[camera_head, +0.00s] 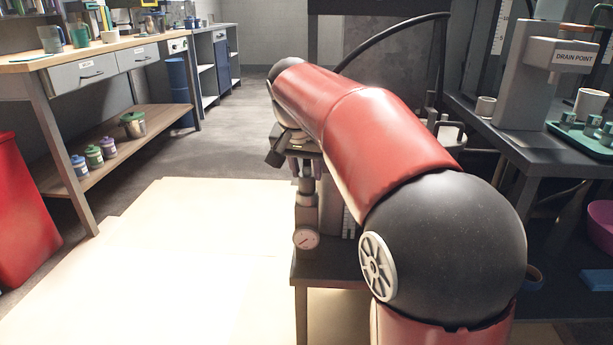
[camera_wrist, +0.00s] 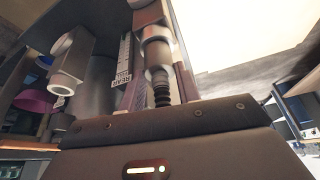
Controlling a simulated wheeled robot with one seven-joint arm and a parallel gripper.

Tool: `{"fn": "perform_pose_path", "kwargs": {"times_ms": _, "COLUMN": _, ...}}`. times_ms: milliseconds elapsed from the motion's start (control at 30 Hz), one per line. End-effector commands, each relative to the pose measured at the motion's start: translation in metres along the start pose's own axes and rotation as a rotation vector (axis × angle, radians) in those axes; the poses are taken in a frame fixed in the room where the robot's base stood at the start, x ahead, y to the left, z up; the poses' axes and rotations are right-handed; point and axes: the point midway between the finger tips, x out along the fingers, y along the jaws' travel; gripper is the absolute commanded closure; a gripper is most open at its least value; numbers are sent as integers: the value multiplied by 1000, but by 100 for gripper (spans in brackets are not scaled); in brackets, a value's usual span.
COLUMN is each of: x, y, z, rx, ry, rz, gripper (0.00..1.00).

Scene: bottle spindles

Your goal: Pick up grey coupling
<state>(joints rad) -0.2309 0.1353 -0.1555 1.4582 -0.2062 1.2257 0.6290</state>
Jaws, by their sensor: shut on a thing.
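My gripper (camera_wrist: 160,85) is shut around this grey part, one finger on each side; the exact contact is hard to see. In the head view my gripper (camera_head: 303,168) is at the far end of my red arm, partly hidden by it. I cannot tell whether the coupling is clear of the stand.
A dark bench on the right holds a grey post labelled DRAIN POINT (camera_head: 574,56), a white cup (camera_head: 591,103) and a green tray (camera_head: 578,142) with several grey pieces. A wooden workbench (camera_head: 107,45) stands left, beside a red bin (camera_head: 27,215). The floor between is clear.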

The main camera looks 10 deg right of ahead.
Motion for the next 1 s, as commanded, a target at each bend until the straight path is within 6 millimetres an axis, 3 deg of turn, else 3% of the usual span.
{"fn": "perform_pose_path", "kwargs": {"times_ms": 167, "x": -10, "y": 0, "z": -5, "rx": 0, "ry": 2, "rz": -1, "gripper": 94}}
{"fn": "perform_pose_path", "kwargs": {"times_ms": 367, "x": -38, "y": 0, "z": -16, "rx": 1, "ry": 2, "rz": -1, "gripper": 94}}
{"fn": "perform_pose_path", "kwargs": {"times_ms": 567, "x": -78, "y": 0, "z": -33, "rx": 1, "ry": 4, "rz": -1, "gripper": 94}}
{"fn": "perform_pose_path", "kwargs": {"times_ms": 800, "x": -138, "y": 0, "z": -58, "rx": 0, "ry": 3, "rz": -2, "gripper": 94}}
{"fn": "perform_pose_path", "kwargs": {"times_ms": 1000, "x": -171, "y": 0, "z": -72, "rx": 1, "ry": 1, "rz": -1, "gripper": 94}}
